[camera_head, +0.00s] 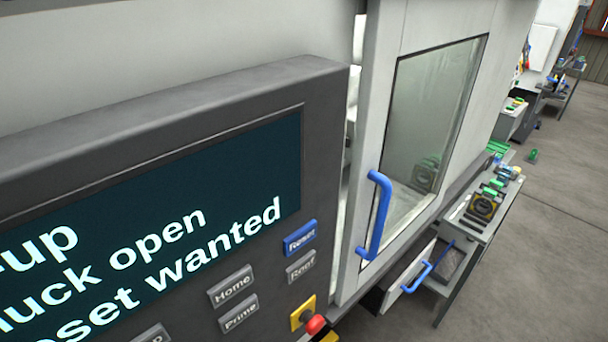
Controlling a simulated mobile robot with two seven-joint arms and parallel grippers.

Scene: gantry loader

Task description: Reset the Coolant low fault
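A dark grey control panel (200,90) fills the left of the head view, close to me. Its screen (235,180) shows large pale text, partly cut off at the left: "...up", "...huck open" and "...eset wanted". No coolant message is readable in the visible part. A blue Reset button (300,237) sits right of the screen's lower corner. Below it is a grey button (300,266) whose label is hard to read. Grey Home (232,286) and Prime (239,313) buttons are to the lower left. Neither gripper is in view.
A red knob (316,324) on a yellow plate sticks out below the buttons. The machine door (385,50) has a window and a blue handle (377,215), with a gap at its left edge. An open drawer with a blue handle (431,277) juts out.

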